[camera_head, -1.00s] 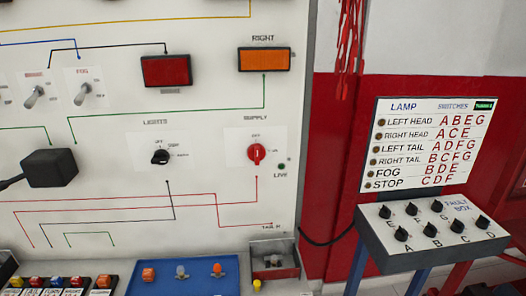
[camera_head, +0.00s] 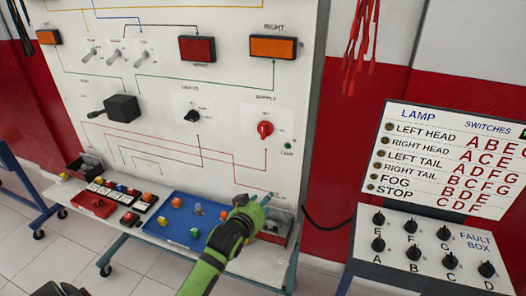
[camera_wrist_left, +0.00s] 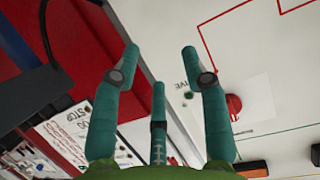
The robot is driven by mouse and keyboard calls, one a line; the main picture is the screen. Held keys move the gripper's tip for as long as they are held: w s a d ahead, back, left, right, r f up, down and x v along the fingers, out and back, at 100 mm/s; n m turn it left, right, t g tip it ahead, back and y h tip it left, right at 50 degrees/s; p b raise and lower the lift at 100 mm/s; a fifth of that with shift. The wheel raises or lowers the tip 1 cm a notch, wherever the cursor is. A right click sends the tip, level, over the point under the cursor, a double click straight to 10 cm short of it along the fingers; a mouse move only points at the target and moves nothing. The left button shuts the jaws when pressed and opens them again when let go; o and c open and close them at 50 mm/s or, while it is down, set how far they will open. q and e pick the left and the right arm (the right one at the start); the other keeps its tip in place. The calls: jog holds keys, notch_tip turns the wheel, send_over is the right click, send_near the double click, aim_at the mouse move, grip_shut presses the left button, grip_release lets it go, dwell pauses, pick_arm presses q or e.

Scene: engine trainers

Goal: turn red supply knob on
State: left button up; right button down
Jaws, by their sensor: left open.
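The red supply knob (camera_head: 265,129) is on the white panel under the "SUPPLY" label, its white mark upright toward the label above it. It also shows in the left wrist view (camera_wrist_left: 233,103), right of my fingers. My left gripper (camera_head: 274,203) is at the lower right of the panel, below the knob and apart from it. In the left wrist view my left gripper (camera_wrist_left: 160,68) has its teal fingers spread, with nothing between them. The "LIVE" indicator (camera_head: 287,146) is just below and right of the knob.
A blue tray (camera_head: 170,232) with small parts sits on the ledge below the panel, left of my arm. A black lights knob (camera_head: 192,116) is left of the supply knob. The fault box (camera_head: 425,250) stands at right. The space before the supply knob is clear.

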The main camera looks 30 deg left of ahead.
aim_at(264, 133)
pick_arm(q)
jog(key=w+a+r+n+t+y, duration=0.1)
jog(key=a+r+t, duration=0.1)
jog(key=r, duration=0.6)
jog(key=w+a+r+t+y, duration=0.1)
jog(key=w+a+r+t, duration=0.15)
jog(key=r, duration=0.55)
jog(key=shift+g, duration=0.45)
jog(key=p+x, duration=0.2)
jog(key=x, duration=0.2)
jog(key=shift+w+a, duration=0.1)
jog(key=shift+w, duration=0.25)
jog(key=shift+p+x, duration=0.4)
jog(key=shift+x, duration=0.45)
jog(key=shift+f, duration=0.1)
pick_arm(e)
notch_tip(264, 133, up, 3)
jog(key=shift+a+r, duration=0.1)
jog(key=shift+s, duration=0.1)
pick_arm(q)
grip_shut()
pick_arm(e)
jog(key=shift+a, duration=0.3)
